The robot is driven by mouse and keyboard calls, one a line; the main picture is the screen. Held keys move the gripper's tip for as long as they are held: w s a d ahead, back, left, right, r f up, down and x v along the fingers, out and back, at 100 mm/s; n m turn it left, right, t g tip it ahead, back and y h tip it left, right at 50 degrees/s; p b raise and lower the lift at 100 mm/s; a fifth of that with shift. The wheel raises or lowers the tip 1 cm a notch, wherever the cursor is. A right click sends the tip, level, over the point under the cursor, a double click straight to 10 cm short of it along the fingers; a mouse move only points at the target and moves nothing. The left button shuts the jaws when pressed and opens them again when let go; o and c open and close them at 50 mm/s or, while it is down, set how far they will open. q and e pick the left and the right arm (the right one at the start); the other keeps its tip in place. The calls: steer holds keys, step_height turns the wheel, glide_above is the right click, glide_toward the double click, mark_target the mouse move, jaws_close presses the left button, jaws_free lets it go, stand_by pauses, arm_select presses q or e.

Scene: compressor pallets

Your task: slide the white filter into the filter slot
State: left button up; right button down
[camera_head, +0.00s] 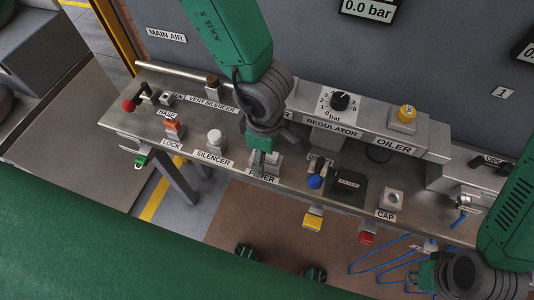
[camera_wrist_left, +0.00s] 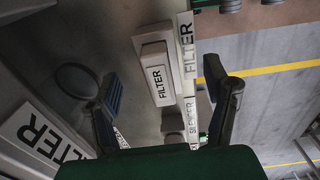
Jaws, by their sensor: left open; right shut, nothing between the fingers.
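The white filter (camera_wrist_left: 157,72) is a pale block with a FILTER label. In the left wrist view it lies between the two open, dark fingers of my left gripper (camera_wrist_left: 165,84), with gaps on both sides. In the head view my left gripper (camera_head: 262,148) is over the filter (camera_head: 268,163) on the bench shelf and hides part of it. A grey housing with a large FILTER sign (camera_wrist_left: 42,137) stands at the left of the wrist view, near a dark round patch (camera_wrist_left: 76,80). I cannot tell the slot opening. My right gripper (camera_head: 424,277) is shut and empty at the lower right.
The metal bench (camera_head: 190,124) holds a silencer (camera_head: 214,140), an orange lock (camera_head: 172,128), a blue-topped part (camera_head: 315,181), a black block (camera_head: 347,186) and a cap (camera_head: 392,199). The regulator (camera_head: 340,101) and oiler (camera_head: 404,115) stand behind. Blue hoops (camera_head: 385,255) lie near my right gripper.

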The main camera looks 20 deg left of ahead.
arm_select(q)
steer(key=shift+d, duration=0.1)
stand_by(0.3)
steer(key=shift+p, duration=0.35)
jaws_close()
steer(key=shift+s+r+p, duration=0.1)
steer(key=shift+r+p, duration=2.9)
steer(key=shift+p, duration=0.55)
